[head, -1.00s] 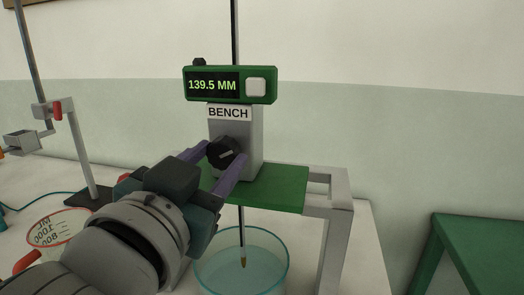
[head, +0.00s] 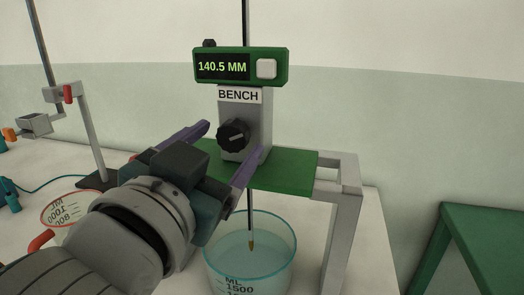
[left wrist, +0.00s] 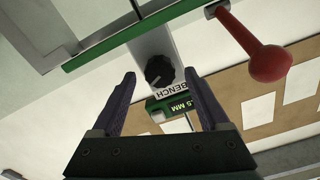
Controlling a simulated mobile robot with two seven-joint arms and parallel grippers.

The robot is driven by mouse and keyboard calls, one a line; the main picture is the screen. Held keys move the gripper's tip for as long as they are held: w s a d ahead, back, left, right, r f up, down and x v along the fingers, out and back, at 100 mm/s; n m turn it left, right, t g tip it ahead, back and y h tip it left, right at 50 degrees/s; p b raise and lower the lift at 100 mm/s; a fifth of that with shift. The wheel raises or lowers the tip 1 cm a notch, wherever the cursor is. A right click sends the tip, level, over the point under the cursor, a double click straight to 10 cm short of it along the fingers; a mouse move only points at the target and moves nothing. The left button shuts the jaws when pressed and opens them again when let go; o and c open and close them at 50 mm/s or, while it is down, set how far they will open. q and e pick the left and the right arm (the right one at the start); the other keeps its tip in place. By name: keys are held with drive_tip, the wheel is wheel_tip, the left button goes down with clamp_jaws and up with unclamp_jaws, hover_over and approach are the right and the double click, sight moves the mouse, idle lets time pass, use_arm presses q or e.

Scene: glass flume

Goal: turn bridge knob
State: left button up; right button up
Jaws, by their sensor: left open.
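The bridge knob (head: 233,136) is a black ribbed dial with a pale pointer line, on the grey post under the BENCH label (head: 238,95). Above it, the green display (head: 240,66) reads 140.5 MM. My left gripper (head: 226,151) is open, its purple fingers apart on either side of the knob in the head view. In the left wrist view the knob (left wrist: 159,70) lies beyond the open fingertips (left wrist: 160,82), with visible space around it. The pointer line slants in the head view. My right gripper is not in view.
A green bridge plate (head: 285,172) on a grey frame spans a glass beaker (head: 250,250) of water, with a thin rod dipping in. A red-rimmed beaker (head: 66,206) and a clamp stand (head: 92,140) are at left. A green stool or table (head: 480,235) stands at right.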

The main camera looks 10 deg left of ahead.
use_arm(q)
drive_tip(key=s+b, duration=0.1)
drive_tip(key=s, duration=0.8)
drive_tip(key=shift+a+b, duration=0.15)
drive_tip(key=shift+b, duration=0.15)
idle(0.7)
